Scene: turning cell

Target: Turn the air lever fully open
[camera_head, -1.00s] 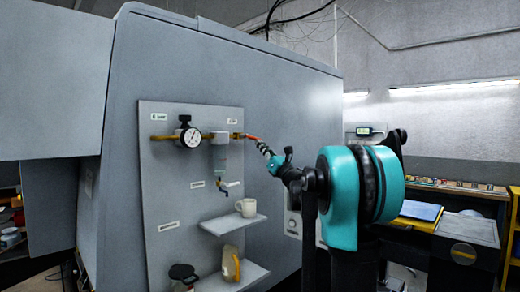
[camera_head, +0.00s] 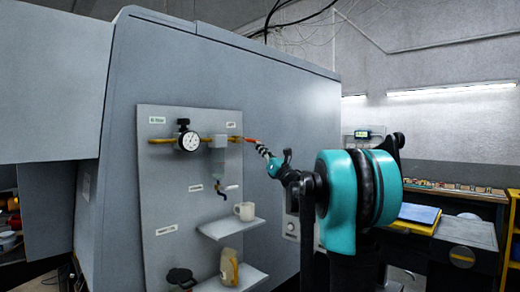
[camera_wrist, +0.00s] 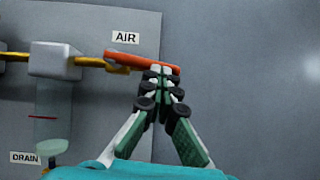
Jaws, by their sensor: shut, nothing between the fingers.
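The air lever (camera_wrist: 135,60) is an orange-red bar under the AIR label, on the right end of a yellow pipe. It lies nearly level, along the pipe, with its right end slightly lower. It also shows small in the head view (camera_head: 249,140). My gripper (camera_wrist: 161,72) is shut, with its fingertips together at the lever's right end. They overlap its lower edge in the wrist view; I cannot tell whether they touch it. In the head view my gripper (camera_head: 263,150) is just right of the lever, partly hidden by its own wrist.
The panel (camera_head: 165,185) carries a round gauge (camera_head: 190,141), a clear bowl with a drain tap (camera_head: 228,188), and shelves holding a white mug (camera_head: 244,211) and a yellowish bottle (camera_head: 229,267). The wall right of the lever is bare.

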